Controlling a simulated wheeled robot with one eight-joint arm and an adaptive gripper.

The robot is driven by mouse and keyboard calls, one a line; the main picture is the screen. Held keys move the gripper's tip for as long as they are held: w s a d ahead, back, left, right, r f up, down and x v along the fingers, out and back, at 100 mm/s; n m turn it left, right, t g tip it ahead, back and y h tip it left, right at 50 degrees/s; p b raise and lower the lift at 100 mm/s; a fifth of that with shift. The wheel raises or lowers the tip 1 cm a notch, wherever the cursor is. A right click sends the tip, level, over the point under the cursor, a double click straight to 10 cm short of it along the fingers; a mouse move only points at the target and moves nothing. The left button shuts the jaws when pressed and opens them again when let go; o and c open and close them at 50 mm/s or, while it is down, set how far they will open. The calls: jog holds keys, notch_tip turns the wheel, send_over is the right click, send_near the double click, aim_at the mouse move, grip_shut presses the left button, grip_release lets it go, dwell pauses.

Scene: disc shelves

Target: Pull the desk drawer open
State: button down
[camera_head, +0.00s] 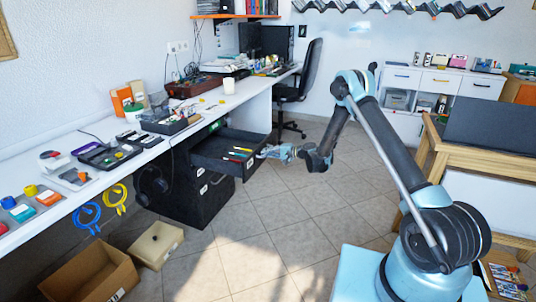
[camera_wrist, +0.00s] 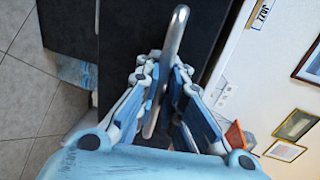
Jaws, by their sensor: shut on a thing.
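The desk drawer (camera_head: 222,151) is black and stands pulled out from the cabinet under the white desk, with several small coloured items inside. My gripper (camera_head: 268,152) is at the drawer's front, on its right side. In the wrist view, my gripper's fingers (camera_wrist: 165,95) are closed around the silver bar handle (camera_wrist: 177,32) on the black drawer front (camera_wrist: 122,30). The handle's lower part is partly hidden between the fingers.
The black cabinet (camera_head: 195,196) stands below the drawer. A cardboard box (camera_head: 92,272) and a beige box (camera_head: 157,245) are on the floor at left. An office chair (camera_head: 309,75) stands behind. Tiled floor (camera_head: 290,215) is open in front of the drawer.

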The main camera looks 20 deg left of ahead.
jog(key=shift+w, duration=0.1)
jog(key=c, duration=1.8)
grip_release()
jog(key=shift+o, duration=0.5)
jog(key=shift+a, duration=0.1)
jog(key=v, duration=1.2)
jog(key=shift+f, duration=0.1)
